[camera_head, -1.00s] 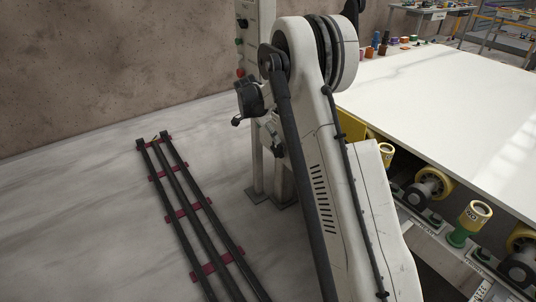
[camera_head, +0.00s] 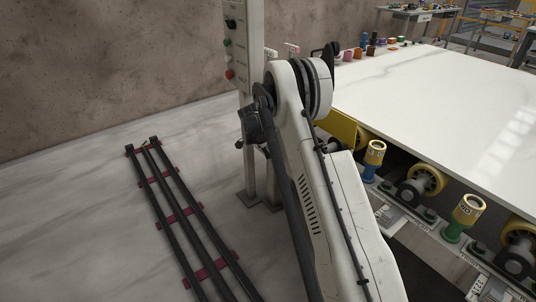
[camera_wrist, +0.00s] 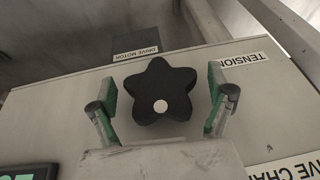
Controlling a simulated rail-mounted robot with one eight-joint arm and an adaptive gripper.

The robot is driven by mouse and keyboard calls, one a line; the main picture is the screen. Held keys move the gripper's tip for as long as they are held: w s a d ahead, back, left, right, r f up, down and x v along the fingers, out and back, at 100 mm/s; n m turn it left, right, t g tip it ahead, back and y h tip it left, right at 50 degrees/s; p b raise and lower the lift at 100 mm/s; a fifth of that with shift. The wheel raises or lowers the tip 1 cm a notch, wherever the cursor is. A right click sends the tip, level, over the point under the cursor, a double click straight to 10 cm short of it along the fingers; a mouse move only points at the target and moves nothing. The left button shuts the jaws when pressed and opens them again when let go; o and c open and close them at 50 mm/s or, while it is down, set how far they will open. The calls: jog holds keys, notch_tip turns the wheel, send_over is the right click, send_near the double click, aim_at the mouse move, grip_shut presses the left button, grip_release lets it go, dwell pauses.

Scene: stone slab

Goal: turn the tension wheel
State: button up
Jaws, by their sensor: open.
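The tension wheel (camera_wrist: 160,84) is a black, star-shaped knob with a white dot near its lower edge. It shows in the wrist view on a grey panel, beside a partly cut-off "TENSION" label (camera_wrist: 244,72). My gripper (camera_wrist: 164,100) is open, with one green-padded finger on each side of the wheel. Gaps show between the fingers and the wheel, so I see no contact. In the head view my arm covers the area, and neither the wheel nor my fingertips can be made out.
A "DRIVE MOTOR" label (camera_wrist: 136,52) sits above the wheel in the wrist view. In the head view a post with a button box (camera_head: 233,45) stands behind my arm. A white slab (camera_head: 430,90) lies on yellow rollers (camera_head: 428,179) at right. Dark rails (camera_head: 180,212) lie on the floor at left.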

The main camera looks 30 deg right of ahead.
jog(key=shift+f, duration=0.1)
jog(key=shift+c, duration=0.4)
jog(key=c, duration=1.1)
jog(key=shift+t, duration=0.3)
jog(key=t+b, duration=0.2)
jog(key=shift+f+m+t, duration=0.1)
jog(key=shift+m+t, duration=0.2)
jog(key=m+t+b, duration=0.1)
jog(key=t+b, duration=0.3)
jog(key=shift+w+y, duration=0.1)
jog(key=shift+y, duration=0.3)
jog(key=m+t+b, duration=0.1)
jog(key=t+b, duration=0.3)
jog(key=shift+w, duration=0.15)
jog(key=shift+r+m+t+b, duration=0.3)
jog(key=shift+t+b, duration=0.75)
jog(key=shift+t, duration=0.05)
jog(key=shift+r, duration=0.1)
